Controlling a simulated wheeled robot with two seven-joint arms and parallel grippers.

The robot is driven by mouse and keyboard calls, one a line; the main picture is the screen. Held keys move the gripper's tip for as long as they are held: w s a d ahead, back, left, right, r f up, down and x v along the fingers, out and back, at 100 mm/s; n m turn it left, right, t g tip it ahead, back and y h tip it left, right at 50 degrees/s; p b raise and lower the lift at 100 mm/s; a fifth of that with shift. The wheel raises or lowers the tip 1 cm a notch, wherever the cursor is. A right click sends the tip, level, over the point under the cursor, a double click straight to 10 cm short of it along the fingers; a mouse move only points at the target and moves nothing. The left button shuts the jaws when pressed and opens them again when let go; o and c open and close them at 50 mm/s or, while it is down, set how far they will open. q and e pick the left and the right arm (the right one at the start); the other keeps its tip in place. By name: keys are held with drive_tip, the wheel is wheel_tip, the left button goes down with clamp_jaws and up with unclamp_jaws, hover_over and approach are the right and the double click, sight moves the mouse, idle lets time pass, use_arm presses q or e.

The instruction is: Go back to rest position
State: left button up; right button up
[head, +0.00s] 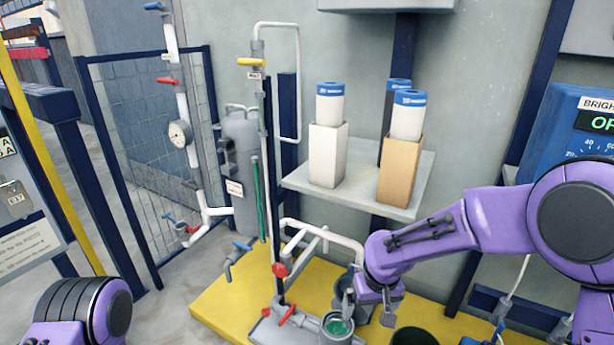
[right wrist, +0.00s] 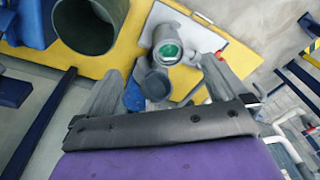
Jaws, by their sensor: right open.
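My right gripper (head: 370,298) hangs at the end of the purple right arm, above the yellow platform at the lower right of the head view. In the right wrist view my right gripper (right wrist: 165,95) has its two grey fingers wide apart with nothing held between them. A grey cup with green inside (head: 338,326) stands just left of the gripper in the head view. It also shows beyond the fingers in the right wrist view (right wrist: 168,50). On my left arm only a purple and black link shows at the lower left; the left gripper is out of view.
A yellow platform (head: 228,300) carries pipes and a red-handled valve (head: 280,270). A dark green bucket (head: 413,337) stands near my right arm. A wall shelf (head: 345,202) holds boxes with blue-capped rolls. A blue control box (head: 572,120) is at the right. Open floor lies at left.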

drive_tip(key=s+d+f+m+t+h, duration=0.1)
drive_tip(key=s+d+f+m+t, duration=0.2)
drive_tip(key=f, duration=0.3)
drive_tip(key=s+d+f+m+t, duration=0.3)
drive_tip(key=f, duration=0.4)
drive_tip(key=s+d+f+m+g+h, duration=0.1)
drive_tip(key=s+d+f+g+h, duration=0.2)
drive_tip(key=s, duration=0.8)
drive_tip(key=s+d+f+g, duration=0.1)
drive_tip(key=s+d+f, duration=0.3)
drive_tip(key=s, duration=0.8)
wheel_tip(320, 180, up, 17)
drive_tip(key=p, duration=1.9)
drive_tip(key=shift+s+a+r, duration=0.2)
drive_tip(key=shift+a, duration=0.15)
